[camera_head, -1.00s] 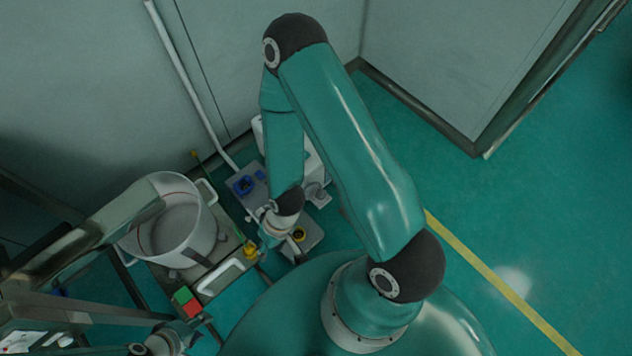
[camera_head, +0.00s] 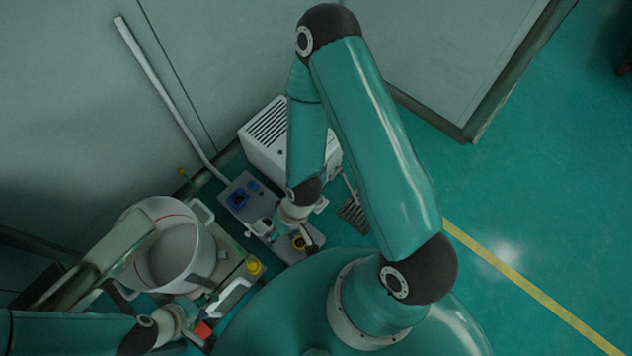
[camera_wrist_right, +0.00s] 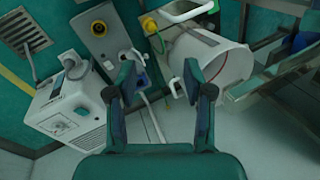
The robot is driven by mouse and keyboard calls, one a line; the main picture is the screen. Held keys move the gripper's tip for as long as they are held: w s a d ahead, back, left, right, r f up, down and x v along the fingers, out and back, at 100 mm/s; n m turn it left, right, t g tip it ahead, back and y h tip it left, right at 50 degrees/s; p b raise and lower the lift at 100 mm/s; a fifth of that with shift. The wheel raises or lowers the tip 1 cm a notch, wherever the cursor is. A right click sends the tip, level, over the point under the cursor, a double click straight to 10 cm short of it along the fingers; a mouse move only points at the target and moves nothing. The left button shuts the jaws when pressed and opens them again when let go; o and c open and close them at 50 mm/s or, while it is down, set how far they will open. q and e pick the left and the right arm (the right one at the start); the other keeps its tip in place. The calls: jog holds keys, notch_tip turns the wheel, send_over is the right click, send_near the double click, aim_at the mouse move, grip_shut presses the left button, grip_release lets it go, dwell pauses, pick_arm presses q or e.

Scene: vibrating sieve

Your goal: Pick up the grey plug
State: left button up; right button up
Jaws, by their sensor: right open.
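A pale grey plug-like fitting (camera_wrist_right: 75,64) shows at the top of the white vented box in the right wrist view. I cannot tell for sure that it is the grey plug. My right gripper (camera_wrist_right: 159,82) is open, and no object is clearly held between its fingers. The fitting lies to the left of its left finger. In the head view my right gripper (camera_head: 295,234) is over the grey socket panel, partly hidden by its wrist. My left gripper (camera_head: 198,331) is low at the left, close to a red block; its fingers are too unclear to read.
The grey panel (camera_head: 228,190) bears a blue socket (camera_head: 238,198) and a yellow-ringed socket (camera_head: 299,242). The white vented box (camera_head: 262,150) stands against the wall. A large white sieve pot (camera_head: 190,258) stands left, near a yellow knob (camera_head: 254,266). Open floor lies right.

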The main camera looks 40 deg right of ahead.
jog(key=w+d+f+t+h+b, duration=0.1)
jog(key=w+d+f+h+b, duration=0.15)
jog(key=d+f+b, duration=0.75)
jog(key=w+d+f+t+h+b, duration=0.1)
jog(key=w+d+f+b, duration=0.3)
jog(key=d+f+b, duration=0.65)
jog(key=w+d+f+t+h+b, duration=0.25)
jog(key=d+f+b, duration=0.35)
jog(key=f+b, duration=0.75)
jog(key=shift+m+g+y, duration=0.3)
jog(key=shift+g+y, duration=0.15)
jog(key=shift+y, duration=0.05)
jog(key=b+x, duration=0.3)
jog(key=x, duration=0.8)
jog(key=shift+w+f+b, duration=0.1)
jog(key=shift+w+b, duration=0.05)
jog(key=shift+b, duration=0.25)
jog(key=b+x, duration=0.1)
jog(key=x, duration=0.1)
jog(key=b+x, duration=0.1)
jog(key=x, duration=0.1)
jog(key=shift+w+d+b, duration=0.1)
jog(key=shift+w+b, duration=0.15)
jog(key=shift+b, duration=0.05)
jog(key=shift+w+f, duration=0.25)
jog(key=shift+f, duration=0.15)
jog(key=shift+d, duration=0.1)
grip_shut()
